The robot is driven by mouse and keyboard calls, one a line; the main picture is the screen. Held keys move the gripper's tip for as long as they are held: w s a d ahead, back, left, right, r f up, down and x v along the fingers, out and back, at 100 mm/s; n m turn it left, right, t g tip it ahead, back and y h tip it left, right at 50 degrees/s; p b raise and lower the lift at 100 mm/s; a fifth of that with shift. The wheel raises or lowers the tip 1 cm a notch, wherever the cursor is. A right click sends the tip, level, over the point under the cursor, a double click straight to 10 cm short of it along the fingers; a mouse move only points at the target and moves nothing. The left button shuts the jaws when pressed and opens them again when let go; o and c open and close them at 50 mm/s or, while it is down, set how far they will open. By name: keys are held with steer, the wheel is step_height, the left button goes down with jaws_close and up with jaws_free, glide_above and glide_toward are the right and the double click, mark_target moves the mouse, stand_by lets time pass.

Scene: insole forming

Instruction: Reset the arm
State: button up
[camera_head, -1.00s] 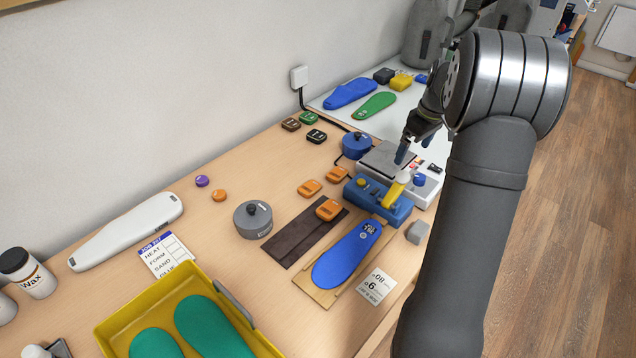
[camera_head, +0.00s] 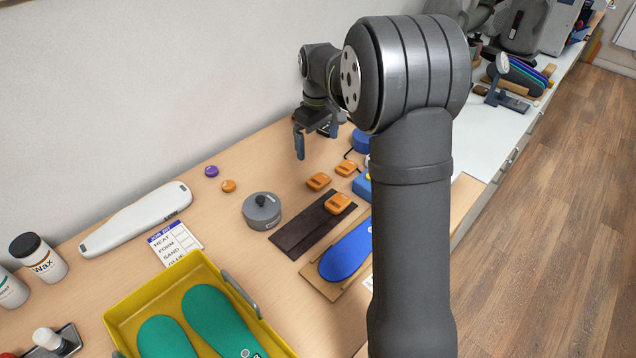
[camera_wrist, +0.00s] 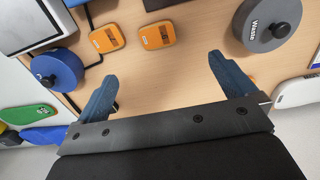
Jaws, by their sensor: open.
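My gripper (camera_head: 316,143) hangs above the back part of the wooden table, near the wall, with its fingers pointing down. In the wrist view my gripper (camera_wrist: 165,85) shows two blue fingers spread wide apart with nothing between them. Below and beyond the fingers lie bare wood and two orange blocks. My arm bends over from the right side of the head view and hides part of the table behind it.
A grey lidded pot (camera_head: 262,212), orange blocks (camera_head: 318,181), a blue insole (camera_head: 346,250) on a board, a yellow tray (camera_head: 130,318) with green insoles, and a white long case (camera_head: 135,218) stand on the table. A blue pot (camera_wrist: 57,70) is left of my fingers.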

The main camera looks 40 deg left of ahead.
step_height(320, 180, down, 6)
steer(key=shift+r, duration=0.2)
steer(key=shift+r, duration=0.1)
stand_by(0.6)
step_height(320, 180, up, 10)
stand_by(0.4)
steer(key=shift+f, duration=0.2)
